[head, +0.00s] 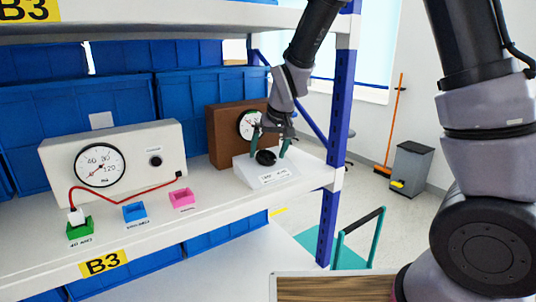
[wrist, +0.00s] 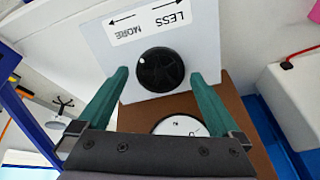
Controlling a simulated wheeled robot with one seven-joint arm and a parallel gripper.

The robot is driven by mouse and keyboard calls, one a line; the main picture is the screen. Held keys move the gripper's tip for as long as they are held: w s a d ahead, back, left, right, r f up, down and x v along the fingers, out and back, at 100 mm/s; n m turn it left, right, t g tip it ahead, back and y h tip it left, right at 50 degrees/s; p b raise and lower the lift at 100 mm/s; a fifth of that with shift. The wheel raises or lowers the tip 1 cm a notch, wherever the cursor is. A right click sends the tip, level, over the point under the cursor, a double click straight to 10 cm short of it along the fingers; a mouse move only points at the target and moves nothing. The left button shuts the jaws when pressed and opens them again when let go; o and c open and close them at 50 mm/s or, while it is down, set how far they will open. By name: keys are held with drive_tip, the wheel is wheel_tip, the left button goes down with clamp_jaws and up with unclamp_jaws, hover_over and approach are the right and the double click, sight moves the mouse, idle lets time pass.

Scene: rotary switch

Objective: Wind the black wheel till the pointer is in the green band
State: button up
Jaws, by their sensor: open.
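The black wheel (head: 266,157) sits on a white sloped panel on the shelf, in front of a brown box. It also shows in the wrist view (wrist: 161,69) as a round black knob below a label reading LESS and MORE with arrows. My gripper (head: 270,152) is open above the wheel, its two green fingers (wrist: 159,75) on either side of it and apart from it in the wrist view. A white dial (head: 250,124) is on the brown box, partly hidden by my gripper. Its pointer and green band cannot be made out.
A beige box with another dial (head: 100,165) and a small black knob stands to the left, with a red cable to a green socket (head: 80,229). Blue (head: 135,212) and pink (head: 182,199) blocks lie along the front. Blue bins stand behind. A blue post (head: 338,130) rises at right.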

drive_tip(key=shift+x, duration=0.75)
drive_tip(key=c, duration=1.2)
drive_tip(key=shift+c, duration=0.2)
drive_tip(key=shift+n, duration=0.3)
